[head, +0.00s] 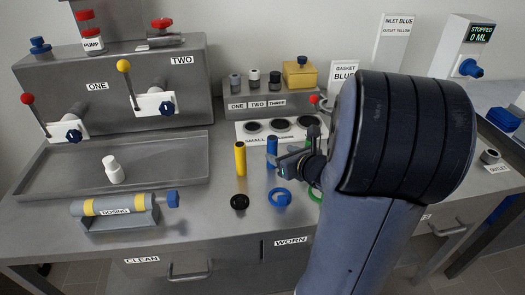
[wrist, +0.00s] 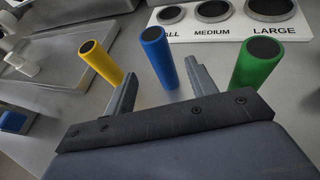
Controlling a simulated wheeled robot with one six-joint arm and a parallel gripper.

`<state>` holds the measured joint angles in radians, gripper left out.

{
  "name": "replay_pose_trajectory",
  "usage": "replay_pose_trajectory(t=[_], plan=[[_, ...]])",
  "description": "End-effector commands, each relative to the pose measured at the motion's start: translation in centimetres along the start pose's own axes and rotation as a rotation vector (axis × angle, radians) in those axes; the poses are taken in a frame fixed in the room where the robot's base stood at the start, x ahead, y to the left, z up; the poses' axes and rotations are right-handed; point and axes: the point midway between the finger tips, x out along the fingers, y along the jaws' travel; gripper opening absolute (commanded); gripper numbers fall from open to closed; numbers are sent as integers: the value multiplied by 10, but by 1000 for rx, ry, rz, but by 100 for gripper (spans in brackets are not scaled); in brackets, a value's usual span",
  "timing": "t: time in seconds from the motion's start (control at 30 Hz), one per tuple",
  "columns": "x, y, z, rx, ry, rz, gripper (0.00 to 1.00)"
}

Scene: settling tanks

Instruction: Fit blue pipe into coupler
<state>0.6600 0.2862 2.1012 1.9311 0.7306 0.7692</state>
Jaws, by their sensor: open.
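The blue pipe (wrist: 162,58) stands upright on the bench, and its dark open top shows. It also shows in the head view (head: 272,151), just left of my gripper (head: 285,160). In the wrist view my gripper (wrist: 160,74) is open and empty, with one finger on either side of the blue pipe's line and the pipe just beyond the fingertips. A grey round fitting (head: 490,157) labelled OUTLET sits at the right of the bench; I cannot tell whether it is the coupler. An inlet fitting is not visible; my arm hides part of the bench.
A yellow pipe (wrist: 100,62) stands left of the blue one and a green pipe (wrist: 257,62) right. Behind is a white sized-hole plate (wrist: 232,25). A black ring (head: 240,201) and blue ring (head: 279,198) lie in front. A sign (head: 396,27) reads INLET BLUE, OUTLET YELLOW.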

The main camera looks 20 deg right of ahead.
Motion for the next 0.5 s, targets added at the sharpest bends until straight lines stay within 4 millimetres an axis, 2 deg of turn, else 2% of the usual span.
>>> replay_pose_trajectory(t=[0.1,0.37,0.5], plan=[[19,1,-1,-1,2,4,54],[37,1,0,-3,2,4,54],[56,0,2,-2,3,5,54]])
